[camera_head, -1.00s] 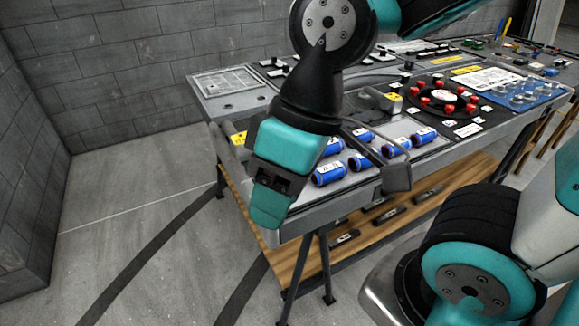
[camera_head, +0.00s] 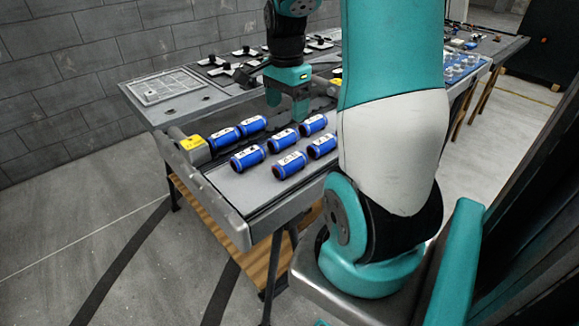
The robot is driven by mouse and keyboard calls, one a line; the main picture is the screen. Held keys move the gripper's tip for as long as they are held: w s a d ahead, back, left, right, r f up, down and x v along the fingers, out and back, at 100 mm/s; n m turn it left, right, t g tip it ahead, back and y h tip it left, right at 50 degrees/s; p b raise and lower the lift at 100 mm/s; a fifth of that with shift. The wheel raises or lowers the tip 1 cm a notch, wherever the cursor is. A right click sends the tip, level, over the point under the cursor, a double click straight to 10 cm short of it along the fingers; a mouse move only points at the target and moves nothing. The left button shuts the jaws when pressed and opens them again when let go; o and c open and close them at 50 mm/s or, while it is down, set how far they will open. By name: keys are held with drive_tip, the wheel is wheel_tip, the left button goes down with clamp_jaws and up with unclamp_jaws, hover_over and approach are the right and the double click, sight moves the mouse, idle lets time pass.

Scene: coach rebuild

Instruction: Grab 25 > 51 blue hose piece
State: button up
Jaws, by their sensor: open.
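One back-left piece (camera_head: 224,139), one front-left piece (camera_head: 247,158) and one nearest piece (camera_head: 289,165) are clear in view. Each has a white label on top, and the writing is too small to read, so I cannot tell which is 25 > 51. My gripper (camera_head: 287,106) points down just behind the back row. Its teal fingers are apart with no hose piece between them.
The tray has a yellow-marked grey block (camera_head: 194,148) at its left end. A panel (camera_head: 165,86) and small black-and-white parts lie at the table's back. My own arm hides the table's right part. A brick wall (camera_head: 100,60) stands behind; the floor at left is clear.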

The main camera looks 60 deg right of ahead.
sight(290, 158)
wheel_tip(290, 158, down, 12)
drive_tip(key=shift+s+d+r, duration=0.1)
drive_tip(key=shift+s+d+f, duration=0.1)
drive_tip(key=shift+s+f, duration=0.05)
drive_tip(key=shift+f, duration=1.2)
drive_tip(key=shift+s+f, duration=0.1)
drive_tip(key=shift+f, duration=1.2)
drive_tip(key=c, duration=1)
drive_tip(key=shift+c, duration=0.2)
drive_tip(key=shift+r, duration=0.15)
